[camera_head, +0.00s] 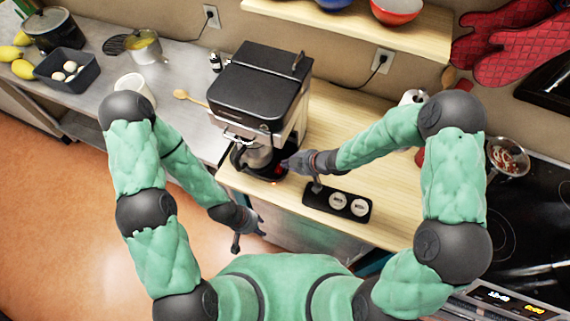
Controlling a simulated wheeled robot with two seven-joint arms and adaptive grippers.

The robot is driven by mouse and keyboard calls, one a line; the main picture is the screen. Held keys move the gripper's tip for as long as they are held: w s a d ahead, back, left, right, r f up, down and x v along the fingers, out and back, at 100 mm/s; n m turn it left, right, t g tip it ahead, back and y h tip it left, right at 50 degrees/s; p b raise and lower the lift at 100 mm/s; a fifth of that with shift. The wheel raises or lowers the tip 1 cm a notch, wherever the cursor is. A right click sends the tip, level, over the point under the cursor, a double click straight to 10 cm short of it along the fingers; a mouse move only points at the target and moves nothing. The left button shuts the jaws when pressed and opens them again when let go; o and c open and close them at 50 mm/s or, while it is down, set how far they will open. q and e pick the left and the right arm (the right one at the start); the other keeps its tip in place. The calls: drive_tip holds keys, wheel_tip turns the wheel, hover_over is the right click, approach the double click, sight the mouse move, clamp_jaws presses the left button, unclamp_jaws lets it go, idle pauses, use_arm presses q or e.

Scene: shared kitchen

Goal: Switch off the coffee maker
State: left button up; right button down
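The coffee maker (262,88), black with silver sides, stands on the wooden counter with its carafe (256,157) in place. A small red light (278,169) glows low on its front right, by the base. My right gripper (300,176) reaches in from the right, its fingers spread. One finger is right beside the red-lit spot; I cannot tell whether it touches. My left gripper (248,238) hangs low, open and empty, in front of the counter's edge and away from the coffee maker.
A black tray with two white round items (337,200) lies right of the coffee maker, close to my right gripper. A wooden spoon (190,98) and a white container (133,84) are on the steel counter at left. A stove with a pan (508,157) is at right.

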use_arm(q)
drive_tip(key=shift+w+a+r+p, duration=0.1)
drive_tip(key=shift+a+r+p, duration=0.1)
drive_tip(key=shift+r+p, duration=0.4)
use_arm(e)
drive_tip(key=v, duration=0.7)
drive_tip(key=shift+a, duration=0.15)
use_arm(q)
drive_tip(key=shift+c, duration=0.3)
